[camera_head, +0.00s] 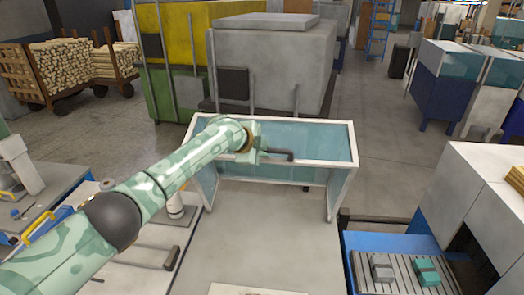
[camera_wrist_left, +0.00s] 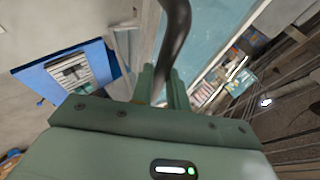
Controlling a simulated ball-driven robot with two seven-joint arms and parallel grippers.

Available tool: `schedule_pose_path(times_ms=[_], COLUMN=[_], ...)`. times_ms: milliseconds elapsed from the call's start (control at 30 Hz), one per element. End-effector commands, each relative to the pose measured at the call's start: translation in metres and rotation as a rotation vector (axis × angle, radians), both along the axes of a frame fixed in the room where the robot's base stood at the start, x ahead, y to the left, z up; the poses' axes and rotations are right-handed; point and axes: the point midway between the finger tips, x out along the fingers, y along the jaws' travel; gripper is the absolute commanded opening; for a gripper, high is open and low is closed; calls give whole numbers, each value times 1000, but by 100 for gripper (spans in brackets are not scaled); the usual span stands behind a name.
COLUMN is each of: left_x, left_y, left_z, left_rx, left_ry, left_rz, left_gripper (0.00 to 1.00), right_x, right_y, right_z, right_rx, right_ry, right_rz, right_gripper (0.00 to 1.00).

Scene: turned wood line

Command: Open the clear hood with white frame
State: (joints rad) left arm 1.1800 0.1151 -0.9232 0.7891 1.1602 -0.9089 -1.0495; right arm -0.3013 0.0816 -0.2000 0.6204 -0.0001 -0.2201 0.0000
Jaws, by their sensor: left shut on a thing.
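The clear hood with white frame (camera_head: 342,184) stands at the back of the grey bench surface in the head view. Its bluish clear panel lies tilted under the white top frame. A dark bar handle (camera_head: 280,153) runs along the hood's front. My left gripper (camera_head: 262,153) is at the left part of this handle, shut on it. In the left wrist view the dark curved handle (camera_wrist_left: 174,40) passes between the two green fingers (camera_wrist_left: 160,85). The left arm hides the hood's left part in the head view. My right gripper is not in view.
A grey bench top (camera_head: 260,225) lies in front of the hood, mostly bare. To the right is a slotted plate (camera_head: 400,270) with a grey and a teal block. Large grey and yellow machines (camera_head: 270,60) stand behind the hood. Wood carts (camera_head: 65,65) stand at the far left.

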Motion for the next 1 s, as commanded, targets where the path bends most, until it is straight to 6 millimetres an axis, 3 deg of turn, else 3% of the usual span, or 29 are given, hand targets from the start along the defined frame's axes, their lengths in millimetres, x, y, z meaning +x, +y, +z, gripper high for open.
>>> schedule_pose_path(times_ms=[33,100,567,767,1000], left_x=[0,0,-6,-28,-68], left_y=[0,0,4,18,43], left_z=[1,1,8,28,65], left_rx=[-2,-1,-2,-1,1], left_ry=[-1,-2,-2,-5,-4], left_rz=[0,0,-2,-2,1], left_gripper=[19,38,38,38,38], right_x=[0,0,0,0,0], right_y=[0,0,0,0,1], right_z=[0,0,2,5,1], right_rx=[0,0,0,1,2], right_ry=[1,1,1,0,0], right_rz=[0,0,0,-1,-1], right_gripper=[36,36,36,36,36])
